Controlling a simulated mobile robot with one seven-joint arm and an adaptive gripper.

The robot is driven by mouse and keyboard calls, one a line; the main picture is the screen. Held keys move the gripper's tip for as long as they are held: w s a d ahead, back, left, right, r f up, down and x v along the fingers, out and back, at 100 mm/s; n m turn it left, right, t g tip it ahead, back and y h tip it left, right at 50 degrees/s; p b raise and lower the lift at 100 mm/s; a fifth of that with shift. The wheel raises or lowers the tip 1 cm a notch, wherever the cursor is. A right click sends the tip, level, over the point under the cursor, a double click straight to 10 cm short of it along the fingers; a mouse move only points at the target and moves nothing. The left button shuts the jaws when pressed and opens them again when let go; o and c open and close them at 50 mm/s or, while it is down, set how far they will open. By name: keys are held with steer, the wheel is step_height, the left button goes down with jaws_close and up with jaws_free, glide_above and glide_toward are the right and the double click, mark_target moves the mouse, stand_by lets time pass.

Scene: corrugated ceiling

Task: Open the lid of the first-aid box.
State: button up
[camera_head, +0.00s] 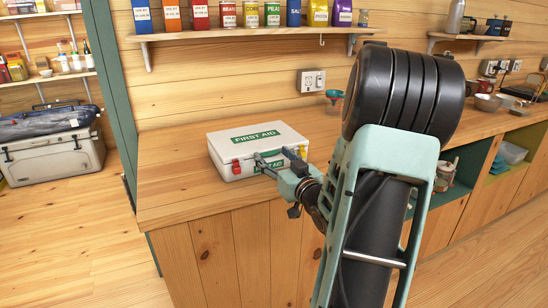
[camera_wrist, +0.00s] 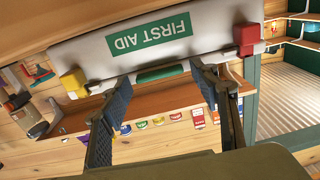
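The white first-aid box (camera_head: 222,146) stands on the wooden counter with its lid closed. A green label (camera_head: 255,136) is on the lid. A red latch (camera_head: 236,165) is at the left of its front; it shows at the right in the wrist view (camera_wrist: 247,38). A yellow latch (camera_wrist: 74,82) is at the other end. My gripper (camera_head: 277,161) is at the box's front, partly hiding it. In the wrist view my gripper (camera_wrist: 160,72) is open, its fingertips near both ends of the green handle (camera_wrist: 160,73). I cannot tell whether they touch the box.
The counter (camera_head: 165,185) is clear to the left of the box. A shelf (camera_head: 250,34) with several cans and packets hangs above. A teal cup (camera_head: 334,96) and an outlet (camera_head: 312,81) are behind my arm. Bowls (camera_head: 487,102) stand farther right.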

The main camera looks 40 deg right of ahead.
jaws_close()
steer(key=shift+r, duration=0.15)
